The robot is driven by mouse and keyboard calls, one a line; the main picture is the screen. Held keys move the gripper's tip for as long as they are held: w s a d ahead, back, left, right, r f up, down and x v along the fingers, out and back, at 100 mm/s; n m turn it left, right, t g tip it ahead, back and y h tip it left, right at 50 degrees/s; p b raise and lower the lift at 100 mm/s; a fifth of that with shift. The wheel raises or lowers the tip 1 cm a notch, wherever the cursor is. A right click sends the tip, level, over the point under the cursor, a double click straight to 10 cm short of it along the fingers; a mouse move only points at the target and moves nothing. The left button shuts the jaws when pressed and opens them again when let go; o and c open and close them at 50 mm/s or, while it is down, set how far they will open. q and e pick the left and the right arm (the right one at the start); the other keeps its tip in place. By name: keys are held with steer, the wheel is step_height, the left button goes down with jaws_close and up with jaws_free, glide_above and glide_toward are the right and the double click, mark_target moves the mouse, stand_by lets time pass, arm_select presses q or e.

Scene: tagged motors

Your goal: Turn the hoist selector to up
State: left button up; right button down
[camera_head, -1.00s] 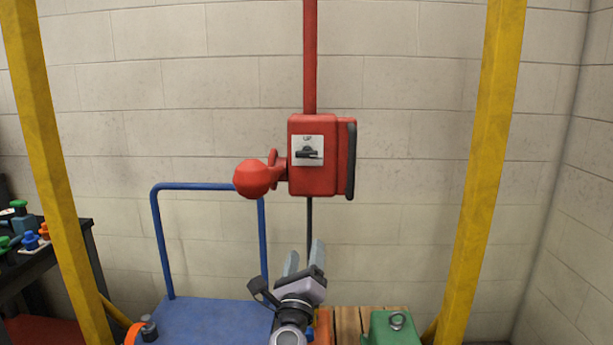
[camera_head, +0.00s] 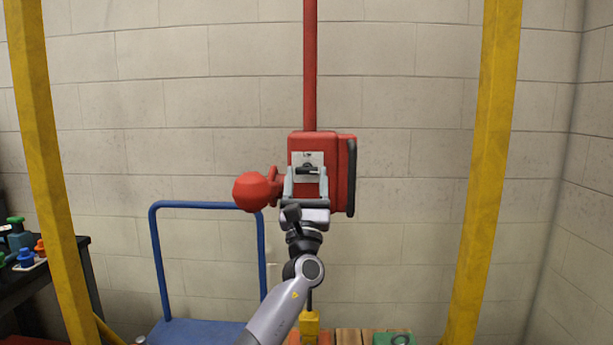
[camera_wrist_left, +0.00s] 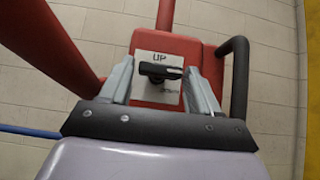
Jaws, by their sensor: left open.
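The hoist selector (camera_head: 308,170) is a black bar knob on a white plate on the front of the red control box (camera_head: 320,144). Its bar lies roughly horizontal. In the left wrist view the knob (camera_wrist_left: 165,72) shows below the word "UP" on its plate (camera_wrist_left: 168,58). My left gripper (camera_head: 306,174) is open in front of the box. One finger is on each side of the knob, with gaps between the fingers and the knob in the left wrist view. My right gripper is not in view.
A red rounded part (camera_head: 252,191) sticks out left of the box, and a black handle (camera_head: 351,178) runs along its right side. A red pole (camera_head: 310,65) rises above. Yellow posts (camera_head: 484,170) stand either side. A blue cart (camera_head: 190,334) is below left.

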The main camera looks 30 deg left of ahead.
arm_select(q)
steer(key=shift+w+a+r, duration=0.2)
steer(key=shift+w+r, duration=0.05)
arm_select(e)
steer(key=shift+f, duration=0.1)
arm_select(q)
steer(key=c, duration=0.8)
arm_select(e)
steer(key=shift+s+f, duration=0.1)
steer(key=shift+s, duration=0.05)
arm_select(q)
steer(key=shift+o, duration=0.2)
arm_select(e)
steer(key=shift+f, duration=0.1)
